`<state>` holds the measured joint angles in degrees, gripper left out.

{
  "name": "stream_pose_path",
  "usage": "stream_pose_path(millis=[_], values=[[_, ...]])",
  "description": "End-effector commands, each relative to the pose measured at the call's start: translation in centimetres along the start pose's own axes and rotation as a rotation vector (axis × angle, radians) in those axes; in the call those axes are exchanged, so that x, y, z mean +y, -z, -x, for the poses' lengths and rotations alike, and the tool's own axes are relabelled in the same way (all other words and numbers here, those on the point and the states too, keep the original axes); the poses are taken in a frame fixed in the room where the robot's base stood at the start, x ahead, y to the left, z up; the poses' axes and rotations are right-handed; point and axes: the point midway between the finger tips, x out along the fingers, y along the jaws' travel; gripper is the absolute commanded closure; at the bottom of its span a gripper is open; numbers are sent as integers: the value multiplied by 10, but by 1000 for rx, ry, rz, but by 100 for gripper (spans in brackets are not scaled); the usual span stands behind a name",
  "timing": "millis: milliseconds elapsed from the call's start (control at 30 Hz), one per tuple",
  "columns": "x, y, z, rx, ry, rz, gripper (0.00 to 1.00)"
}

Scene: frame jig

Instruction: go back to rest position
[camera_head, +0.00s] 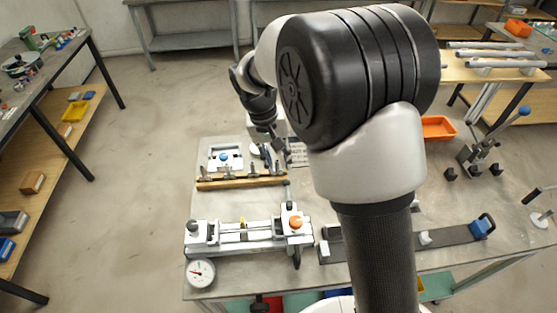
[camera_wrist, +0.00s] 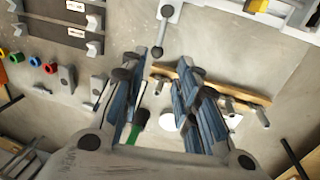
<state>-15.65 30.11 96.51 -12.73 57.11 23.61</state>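My gripper (camera_head: 274,148) hangs over the left part of the grey work table (camera_head: 310,177), near the wooden strip (camera_head: 240,182); my arm covers much of the middle of the head view. In the wrist view the two blue-grey fingers of my gripper (camera_wrist: 165,85) stand apart with nothing held between them. The wooden strip (camera_wrist: 215,84) with metal pegs shows beyond and below the right finger. A green-handled tool (camera_wrist: 137,124) lies below the left finger, partly hidden.
A clamp jig with an orange knob (camera_head: 296,222) and a round dial gauge (camera_head: 201,273) sit at the table's front left. A dark bar with a blue clamp (camera_head: 482,226) lies at the right. An orange tray (camera_head: 438,128) is behind. Shelved benches stand at left and back.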

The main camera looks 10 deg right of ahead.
Motion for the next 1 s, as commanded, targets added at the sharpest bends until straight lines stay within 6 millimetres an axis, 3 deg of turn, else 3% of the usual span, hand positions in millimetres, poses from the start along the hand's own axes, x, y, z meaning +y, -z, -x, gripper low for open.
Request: stream_pose_path(millis=[300,467,567,700,833,1000], values=[[0,0,0,1,1,0,71],[14,-11,21,25,20,-6,71],[33,-32,48,60,47,-14,71],[63,-75,85,122,90,-22,71],[84,-120,106,183,125,-27,71],[103,-182,118,270,160,-32,71]])
